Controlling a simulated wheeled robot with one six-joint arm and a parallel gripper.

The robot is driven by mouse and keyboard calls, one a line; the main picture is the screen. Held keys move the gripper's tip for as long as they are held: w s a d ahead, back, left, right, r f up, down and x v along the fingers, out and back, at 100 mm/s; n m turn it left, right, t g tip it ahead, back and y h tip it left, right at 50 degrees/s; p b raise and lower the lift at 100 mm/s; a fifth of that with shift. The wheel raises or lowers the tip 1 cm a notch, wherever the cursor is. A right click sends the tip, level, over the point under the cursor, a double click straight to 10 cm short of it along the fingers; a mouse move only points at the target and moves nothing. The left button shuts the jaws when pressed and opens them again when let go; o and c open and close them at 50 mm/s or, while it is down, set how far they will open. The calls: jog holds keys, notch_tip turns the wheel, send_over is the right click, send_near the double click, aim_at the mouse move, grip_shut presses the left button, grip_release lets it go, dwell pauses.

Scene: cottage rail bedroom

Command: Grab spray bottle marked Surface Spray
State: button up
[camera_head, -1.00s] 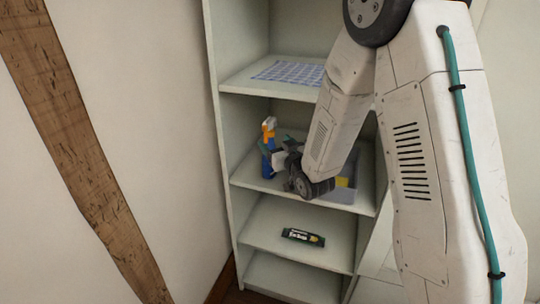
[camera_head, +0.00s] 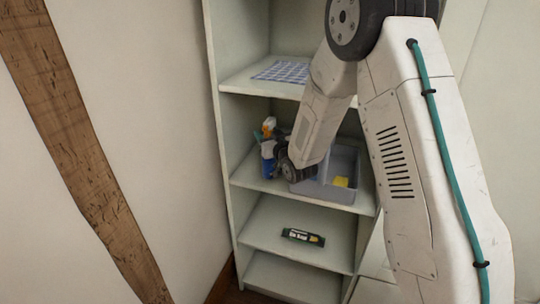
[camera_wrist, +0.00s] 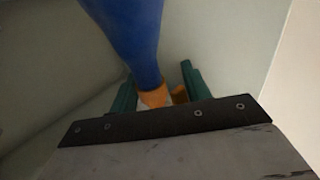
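A spray bottle with a blue body (camera_head: 268,169) and an orange and white top stands on the middle shelf, at its left side. Its label cannot be read. In the wrist view the blue body (camera_wrist: 137,32) narrows to an orange part between my two teal fingers. My gripper (camera_wrist: 158,88) is open around that part, with a visible gap beside the right finger. In the head view my gripper (camera_head: 267,135) is at the bottle's upper part, and my wrist hides some of it.
A grey bin (camera_head: 325,190) with a yellow item (camera_head: 341,182) stands right of the bottle, close to my wrist. A checked cloth (camera_head: 282,71) lies on the shelf above. A dark green package (camera_head: 303,237) lies on the shelf below. The bookcase's left side panel (camera_head: 222,140) is close to the bottle.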

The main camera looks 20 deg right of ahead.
grip_shut()
jog(key=shift+r, duration=0.1)
